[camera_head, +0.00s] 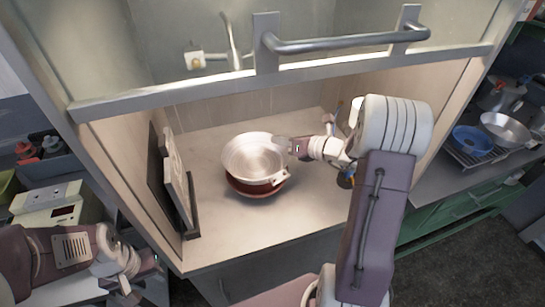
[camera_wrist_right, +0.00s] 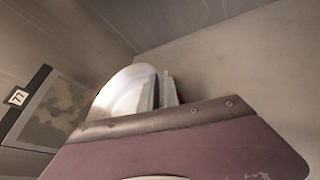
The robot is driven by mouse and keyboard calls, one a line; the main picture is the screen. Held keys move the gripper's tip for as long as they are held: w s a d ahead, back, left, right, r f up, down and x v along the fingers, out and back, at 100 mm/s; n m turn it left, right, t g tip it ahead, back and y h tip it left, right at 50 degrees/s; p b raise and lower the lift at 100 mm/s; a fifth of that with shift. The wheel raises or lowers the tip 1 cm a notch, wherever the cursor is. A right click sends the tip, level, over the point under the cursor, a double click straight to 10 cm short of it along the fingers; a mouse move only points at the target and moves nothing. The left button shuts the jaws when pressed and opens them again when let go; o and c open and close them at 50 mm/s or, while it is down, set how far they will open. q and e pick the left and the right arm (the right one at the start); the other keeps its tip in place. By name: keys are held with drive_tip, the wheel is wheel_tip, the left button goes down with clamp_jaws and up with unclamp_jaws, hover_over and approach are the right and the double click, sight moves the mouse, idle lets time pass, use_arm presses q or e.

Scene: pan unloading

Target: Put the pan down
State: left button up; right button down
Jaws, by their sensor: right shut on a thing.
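A silver pan (camera_head: 253,155) is in the middle of the cabinet-like bay in the head view, over a dark red pan (camera_head: 258,190) with a light handle. I cannot tell whether the silver pan touches the red one. My right gripper (camera_head: 291,147) is shut on the silver pan at its right side; the grip point is partly hidden. In the right wrist view the silver pan (camera_wrist_right: 124,92) shows behind my purple gripper body, which hides its lower part. My left gripper (camera_head: 130,268) is at the lower left, outside the bay; its fingers are unclear.
A raised sash with a metal bar handle (camera_head: 340,43) spans the bay's top. Framed boards (camera_head: 175,180) lean at the left wall. Small items stand behind my right arm. The counter (camera_head: 225,235) is bare in front. A rack with a blue bowl (camera_head: 472,140) stands far right.

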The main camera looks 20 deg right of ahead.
sight(280, 151)
drive_tip(key=shift+w+a+f, duration=0.1)
drive_tip(key=shift+w+f, duration=0.2)
drive_tip(key=shift+f, duration=0.3)
drive_tip(key=shift+s+f, duration=0.2)
drive_tip(key=shift+f, duration=0.45)
drive_tip(key=shift+s+f, duration=0.15)
drive_tip(key=shift+f, duration=0.45)
drive_tip(key=shift+f+b, duration=0.25)
drive_tip(key=shift+b, duration=0.05)
drive_tip(key=shift+w+f, duration=0.1)
drive_tip(key=shift+w, duration=0.15)
drive_tip(key=shift+s+f+b, duration=0.15)
drive_tip(key=shift+f+b, duration=0.1)
drive_tip(key=shift+b, duration=0.05)
drive_tip(key=c, duration=1.6)
unclamp_jaws()
